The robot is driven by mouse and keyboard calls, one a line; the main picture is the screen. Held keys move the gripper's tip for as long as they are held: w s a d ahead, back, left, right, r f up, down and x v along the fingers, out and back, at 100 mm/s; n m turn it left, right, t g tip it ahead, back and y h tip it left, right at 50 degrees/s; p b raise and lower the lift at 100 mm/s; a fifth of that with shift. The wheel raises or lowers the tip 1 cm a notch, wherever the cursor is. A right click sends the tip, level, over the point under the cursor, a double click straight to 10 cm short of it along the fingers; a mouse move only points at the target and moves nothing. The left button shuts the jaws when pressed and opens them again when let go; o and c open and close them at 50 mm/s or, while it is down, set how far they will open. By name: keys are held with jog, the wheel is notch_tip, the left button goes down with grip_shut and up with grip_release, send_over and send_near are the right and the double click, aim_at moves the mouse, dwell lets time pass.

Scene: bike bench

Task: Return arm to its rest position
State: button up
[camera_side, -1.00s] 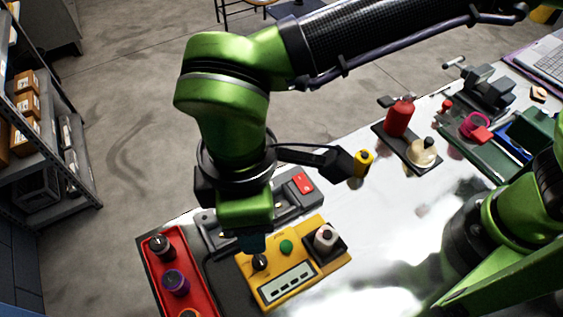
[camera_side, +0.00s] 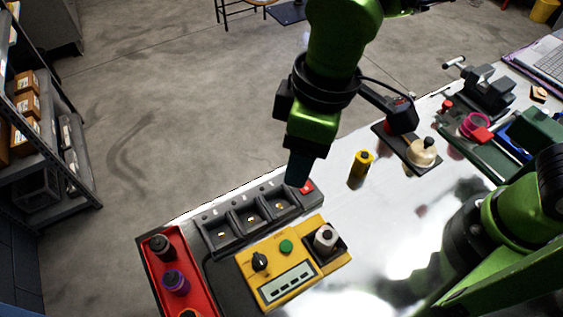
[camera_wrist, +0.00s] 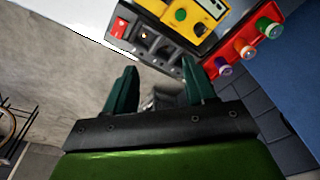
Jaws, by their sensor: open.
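My gripper (camera_side: 298,172) hangs above the far edge of the bench in the side view, near the red switch end of a grey dock (camera_side: 207,240). In the wrist view my gripper (camera_wrist: 160,82) shows two dark green fingers spread apart with nothing between them. The dock's bays show in the side view. A yellow tester (camera_side: 252,270) with a black knob, a green button and a white-and-dark cylinder (camera_side: 325,239) in its holder sits in front of the dock. My gripper touches none of these in view.
A red tray (camera_side: 198,268) with several cylinders is at left. A yellow cylinder (camera_side: 360,168) stands alone on the bench (camera_side: 385,225). A black tray (camera_side: 410,164) with a cream bottle, a vise (camera_side: 488,90) and a laptop (camera_side: 547,58) are at right. Open floor lies beyond the bench.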

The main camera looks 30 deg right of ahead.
jog(key=d+r+m+t, duration=0.2)
jog(key=d+m, duration=0.4)
jog(key=d, duration=0.8)
jog(key=d+r+m+t, duration=0.2)
jog(key=d+m+t, duration=0.2)
jog(key=d, duration=1)
jog(key=m, duration=0.2)
jog(key=shift+d+r+m+y, duration=0.15)
jog(key=shift+r+m+y, duration=0.15)
jog(key=shift+r+m, duration=0.1)
